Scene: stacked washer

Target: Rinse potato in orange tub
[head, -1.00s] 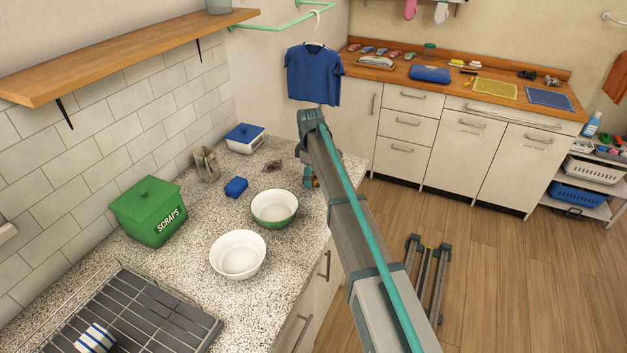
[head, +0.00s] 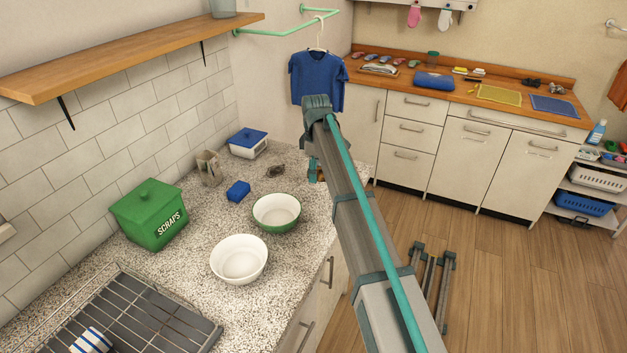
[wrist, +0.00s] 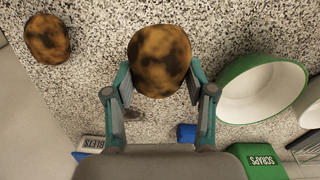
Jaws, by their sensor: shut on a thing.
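A brown potato (wrist: 160,58) with dark dirty patches is between the two fingers of my gripper (wrist: 158,82) in the wrist view. My gripper is shut on it, above the speckled counter. In the head view my arm mostly hides the gripper and the potato near the counter's right edge. A second patchy brown potato (wrist: 47,39) lies at the upper left of the wrist view, apart from my gripper. No orange tub shows in either view.
A green-rimmed bowl (head: 276,211), a white bowl (head: 239,258), a blue sponge (head: 237,190), a green scraps bin (head: 151,214) and a blue-lidded tablets box (head: 248,142) stand on the counter. A dish rack (head: 150,325) is at the front. Open floor lies right.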

